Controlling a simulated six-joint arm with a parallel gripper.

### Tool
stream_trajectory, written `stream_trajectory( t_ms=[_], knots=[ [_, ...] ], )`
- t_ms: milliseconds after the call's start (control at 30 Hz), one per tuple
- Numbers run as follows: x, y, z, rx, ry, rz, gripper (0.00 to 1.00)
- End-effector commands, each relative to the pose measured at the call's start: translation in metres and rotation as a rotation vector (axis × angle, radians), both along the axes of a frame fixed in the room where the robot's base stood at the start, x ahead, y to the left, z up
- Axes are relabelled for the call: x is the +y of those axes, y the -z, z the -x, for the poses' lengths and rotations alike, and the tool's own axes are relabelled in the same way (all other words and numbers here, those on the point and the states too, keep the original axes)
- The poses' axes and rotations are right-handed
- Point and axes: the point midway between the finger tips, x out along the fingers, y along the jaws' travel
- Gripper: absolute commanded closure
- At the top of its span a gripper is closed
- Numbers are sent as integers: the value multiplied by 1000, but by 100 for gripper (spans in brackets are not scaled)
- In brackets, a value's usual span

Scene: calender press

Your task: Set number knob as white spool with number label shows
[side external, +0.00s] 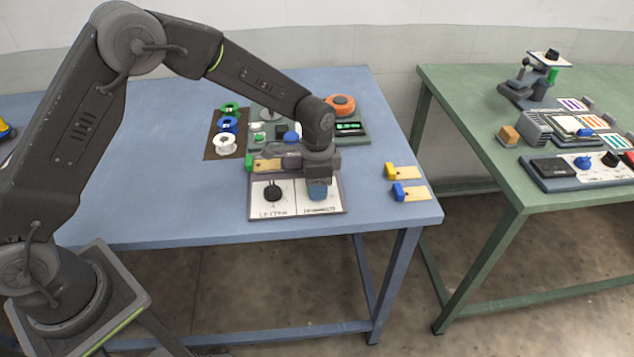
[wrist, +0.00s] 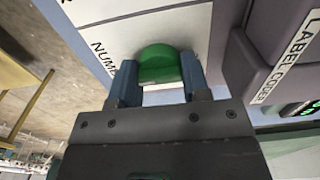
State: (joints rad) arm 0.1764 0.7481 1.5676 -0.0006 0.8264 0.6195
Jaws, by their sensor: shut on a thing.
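The number knob is a green round knob (wrist: 158,62) in the wrist view, on a white panel with partly visible "NUM" lettering. My gripper (wrist: 159,80) has a finger on each side of the knob and is shut on it. In the side external view my gripper (side external: 318,190) points down over the right half of the white panel (side external: 292,208) and hides the knob. The white spool (side external: 225,147) stands on a brown mat left of the panel. Its number label is too small to read. The way the knob points cannot be told.
A black knob (side external: 272,190) sits on the panel's left half. A blue spool (side external: 228,125) and a green spool (side external: 229,107) stand behind the white one. Blue (side external: 398,192) and yellow (side external: 391,171) tagged pieces lie right. The front left of the blue table (side external: 160,205) is clear.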

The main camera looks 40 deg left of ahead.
Motion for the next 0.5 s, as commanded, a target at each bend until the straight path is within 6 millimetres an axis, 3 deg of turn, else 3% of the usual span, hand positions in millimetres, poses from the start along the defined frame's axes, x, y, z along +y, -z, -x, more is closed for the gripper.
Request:
stream_trajectory(
  t_ms=[367, 400, 500],
  knots=[
    [0, -2, -1, -3, 8, 0, 81],
    [0, -2, -1, -3, 8, 0, 54],
    [0, -1, 0, -3, 7, 0, 45]
  ],
)
